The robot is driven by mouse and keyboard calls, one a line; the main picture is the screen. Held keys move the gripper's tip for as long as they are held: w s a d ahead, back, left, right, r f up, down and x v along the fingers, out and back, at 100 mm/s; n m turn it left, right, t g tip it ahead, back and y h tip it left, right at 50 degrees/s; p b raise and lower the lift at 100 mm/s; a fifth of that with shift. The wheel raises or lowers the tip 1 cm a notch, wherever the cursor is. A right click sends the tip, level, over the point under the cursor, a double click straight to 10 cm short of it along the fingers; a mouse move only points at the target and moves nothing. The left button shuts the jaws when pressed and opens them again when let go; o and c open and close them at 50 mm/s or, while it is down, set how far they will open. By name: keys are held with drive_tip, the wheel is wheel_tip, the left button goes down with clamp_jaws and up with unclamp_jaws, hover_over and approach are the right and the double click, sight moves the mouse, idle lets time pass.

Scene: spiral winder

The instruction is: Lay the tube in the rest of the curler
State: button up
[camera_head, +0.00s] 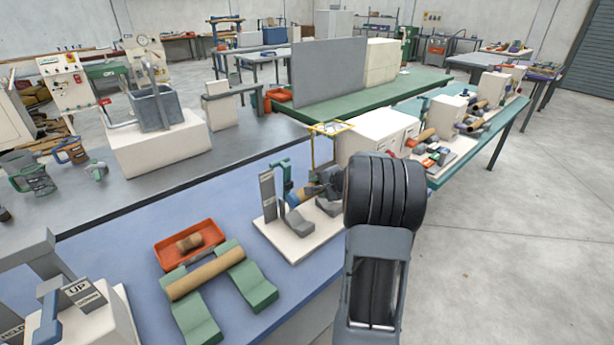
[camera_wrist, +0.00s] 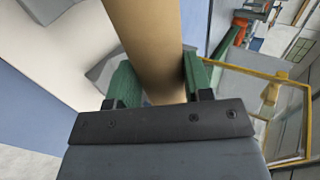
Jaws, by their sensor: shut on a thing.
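My gripper (camera_head: 320,188) is shut on a tan tube (camera_wrist: 150,45), with its green finger pads (camera_wrist: 158,82) on either side of it. In the head view only a short piece of this tube shows beside my gripper, over the curler. The curler has a white base plate (camera_head: 285,243), a grey upright plate (camera_head: 267,194), a teal bracket (camera_head: 285,180) and grey rest blocks (camera_head: 299,222). In the wrist view the white base (camera_wrist: 50,45) lies below the tube. I cannot tell whether the tube touches the rest; my arm hides part of the curler.
Another tan tube (camera_head: 205,274) lies across a green stand (camera_head: 252,285) on the blue bench. A red tray (camera_head: 172,259) with a short brown piece is behind it. A yellow frame (camera_wrist: 275,100) stands close to my gripper. A white box (camera_head: 372,135) stands beyond the curler.

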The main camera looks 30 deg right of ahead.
drive_tip(key=shift+w, duration=0.35)
drive_tip(key=shift+w+f, duration=0.15)
drive_tip(key=shift+f, duration=0.1)
wheel_tip(320, 180, down, 8)
drive_tip(key=b, duration=0.6)
drive_tip(key=shift+a+r, duration=0.1)
drive_tip(key=shift+r, duration=0.05)
drive_tip(key=shift+f+b, duration=0.85)
drive_tip(key=shift+b, duration=0.55)
drive_tip(key=o, duration=1)
drive_tip(key=shift+r, duration=0.1)
drive_tip(key=v, duration=1.4)
drive_tip(key=shift+p, duration=0.3)
